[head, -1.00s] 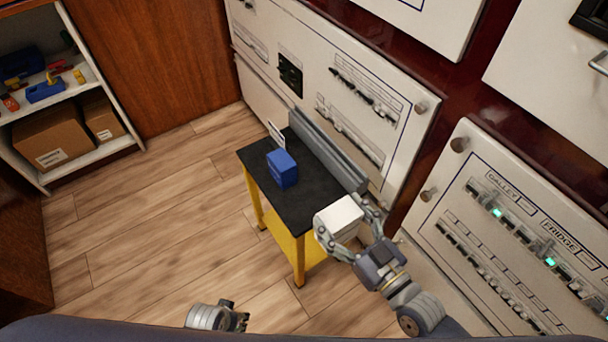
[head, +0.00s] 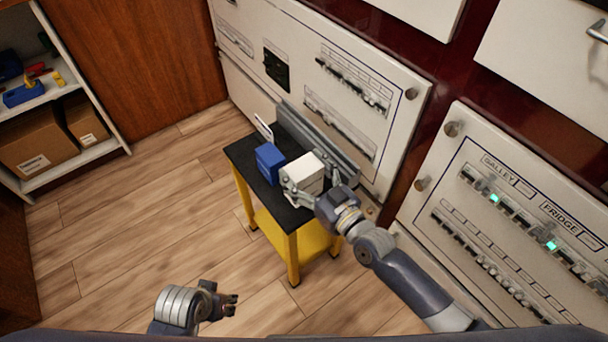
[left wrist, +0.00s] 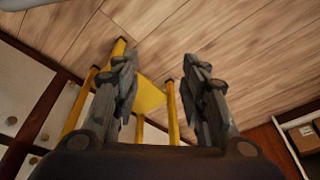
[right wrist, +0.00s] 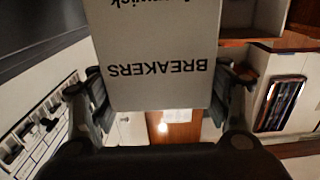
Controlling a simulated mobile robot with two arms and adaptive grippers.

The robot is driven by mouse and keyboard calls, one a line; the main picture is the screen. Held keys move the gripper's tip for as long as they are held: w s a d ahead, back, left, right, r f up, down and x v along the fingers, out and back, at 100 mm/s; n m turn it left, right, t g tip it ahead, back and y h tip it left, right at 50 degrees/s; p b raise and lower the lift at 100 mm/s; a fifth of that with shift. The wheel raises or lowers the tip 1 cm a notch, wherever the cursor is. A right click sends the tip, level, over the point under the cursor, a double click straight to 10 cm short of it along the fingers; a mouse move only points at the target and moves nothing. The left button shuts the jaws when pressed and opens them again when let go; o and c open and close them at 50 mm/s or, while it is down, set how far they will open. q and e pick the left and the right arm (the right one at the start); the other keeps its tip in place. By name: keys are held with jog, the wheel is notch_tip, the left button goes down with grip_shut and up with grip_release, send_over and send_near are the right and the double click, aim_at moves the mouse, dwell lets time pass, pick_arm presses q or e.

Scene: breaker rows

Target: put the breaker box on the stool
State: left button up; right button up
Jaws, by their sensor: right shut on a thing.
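The breaker box (head: 305,172) is a white box; in the right wrist view its face (right wrist: 160,62) reads "BREAKERS". My right gripper (head: 302,192) is shut on it, a finger on each side, and holds it over or on the black top of the stool (head: 290,218), which has yellow legs. I cannot tell whether the box touches the top. My left gripper (head: 226,306) is low at the front, left of the stool, away from it. In the left wrist view its fingers (left wrist: 165,85) are apart and empty, with the yellow stool legs beyond.
A blue box (head: 269,162) stands on the stool top just left of the breaker box. A grey rail-like piece (head: 320,142) runs along the stool's back edge by the panel wall (head: 400,125). Shelves with cartons (head: 38,140) stand at far left. The wooden floor at left is clear.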

pick_arm(q)
jog(key=shift+r, duration=0.9)
pick_arm(e)
jog(key=shift+f, duration=0.35)
jog(key=shift+f, duration=0.15)
jog(key=o, duration=1.5)
jog(key=shift+f, duration=0.1)
pick_arm(q)
jog(key=shift+r, duration=0.3)
